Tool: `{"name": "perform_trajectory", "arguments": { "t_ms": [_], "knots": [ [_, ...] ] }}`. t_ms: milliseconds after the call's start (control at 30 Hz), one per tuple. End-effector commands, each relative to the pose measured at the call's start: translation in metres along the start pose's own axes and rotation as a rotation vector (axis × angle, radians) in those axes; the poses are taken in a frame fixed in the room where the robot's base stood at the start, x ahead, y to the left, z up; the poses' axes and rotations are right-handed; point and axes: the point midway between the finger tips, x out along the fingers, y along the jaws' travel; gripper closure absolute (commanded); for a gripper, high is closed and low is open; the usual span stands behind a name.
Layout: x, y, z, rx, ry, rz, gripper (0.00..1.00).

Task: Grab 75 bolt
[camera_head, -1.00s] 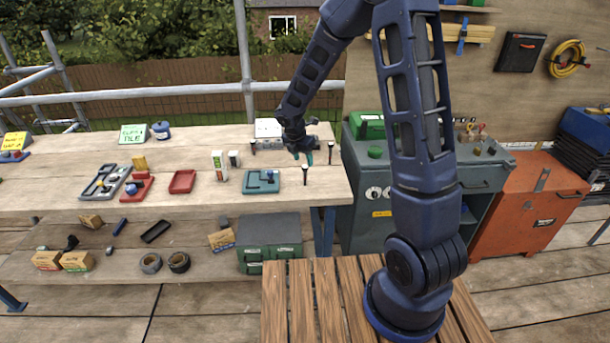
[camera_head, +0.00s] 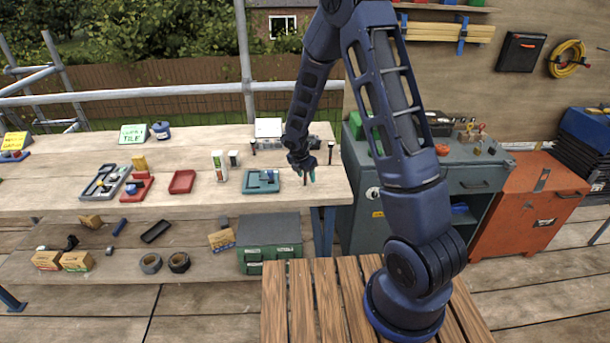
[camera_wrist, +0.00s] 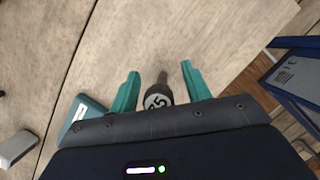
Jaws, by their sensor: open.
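The bolt (camera_wrist: 157,98) stands on the wooden bench, with a dark shaft and a round white-marked head that appears to read 75. In the wrist view it lies between the two teal fingers of my gripper (camera_wrist: 160,70), which are open and apart from it. In the head view my gripper (camera_head: 308,174) is low over the right end of the bench and hides most of this bolt. Two similar dark bolts stand near the back of the bench, one at right (camera_head: 331,148) and one at left (camera_head: 253,146).
A teal tray (camera_head: 252,187) lies just left of my gripper; its edge also shows in the wrist view (camera_wrist: 84,112). A red tray (camera_head: 182,182) is farther left. The bench (camera_head: 215,205) ends close to the right, beside a grey-green cabinet (camera_head: 350,195).

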Motion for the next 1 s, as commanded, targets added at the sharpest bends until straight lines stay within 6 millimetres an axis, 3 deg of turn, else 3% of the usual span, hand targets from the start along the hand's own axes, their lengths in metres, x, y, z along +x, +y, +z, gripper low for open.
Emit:
{"name": "perform_trajectory", "arguments": {
  "t_ms": [233,467,767,1000],
  "knots": [
    [0.002,0.000,0.000,0.001,0.000,0.001,0.54],
    [0.001,0.000,0.000,0.000,0.000,0.001,0.99],
    [0.000,0.000,0.001,0.001,0.000,0.001,1.00],
    [-0.023,0.001,0.009,0.004,-0.001,0.004,1.00]
  ]
}}
